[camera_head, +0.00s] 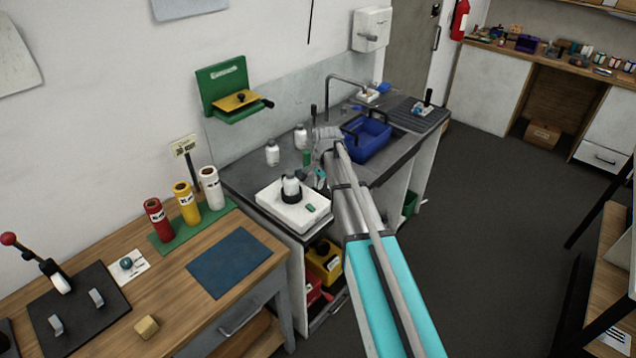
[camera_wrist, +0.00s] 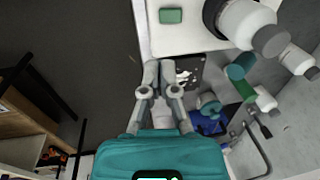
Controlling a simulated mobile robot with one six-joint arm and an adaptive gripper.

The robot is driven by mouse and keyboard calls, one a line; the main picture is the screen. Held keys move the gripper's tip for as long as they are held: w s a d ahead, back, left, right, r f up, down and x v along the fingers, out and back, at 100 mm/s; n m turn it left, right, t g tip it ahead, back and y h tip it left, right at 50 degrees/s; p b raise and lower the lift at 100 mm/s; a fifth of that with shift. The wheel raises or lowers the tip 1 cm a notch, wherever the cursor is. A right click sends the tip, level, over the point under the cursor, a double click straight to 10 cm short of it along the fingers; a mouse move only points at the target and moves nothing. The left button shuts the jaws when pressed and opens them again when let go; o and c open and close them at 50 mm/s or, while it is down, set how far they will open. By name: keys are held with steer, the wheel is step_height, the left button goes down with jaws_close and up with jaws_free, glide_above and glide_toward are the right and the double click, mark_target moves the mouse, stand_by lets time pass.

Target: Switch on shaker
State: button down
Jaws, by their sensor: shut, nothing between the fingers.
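The shaker (camera_head: 284,211) is a white, box-shaped unit on the grey counter, with a white bottle (camera_head: 291,187) standing in a black holder on top. A green button (camera_head: 311,208) sits on its top near the front right corner. In the wrist view the shaker (camera_wrist: 190,38) fills the top, with the green button (camera_wrist: 171,15) near its edge and the bottle (camera_wrist: 246,22) to the right. My gripper (camera_wrist: 159,66) is shut and empty, its fingertips pointing toward the shaker's edge, apart from the button in the picture. In the head view my arm hides most of the gripper.
White bottles (camera_head: 272,153) stand behind the shaker. A blue basin (camera_head: 368,136) sits by the sink and tap. A wooden bench (camera_head: 150,262) with red, yellow and white rolls is at the left. The dark floor (camera_head: 500,240) at the right is clear.

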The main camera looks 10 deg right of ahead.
steer(key=shift+s+d+r+p, duration=0.15)
steer(key=shift+r+p, duration=0.45)
steer(key=shift+r, duration=0.35)
steer(key=s+f+n+b, duration=0.4)
steer(key=s+n, duration=0.1)
steer(key=s, duration=0.8)
steer(key=s+d+f+n+g+h+b, duration=0.1)
steer(key=s+f+n+b, duration=0.3)
steer(key=s, duration=0.9)
steer(key=shift+f+n, duration=0.15)
steer(key=shift+n, duration=0.45)
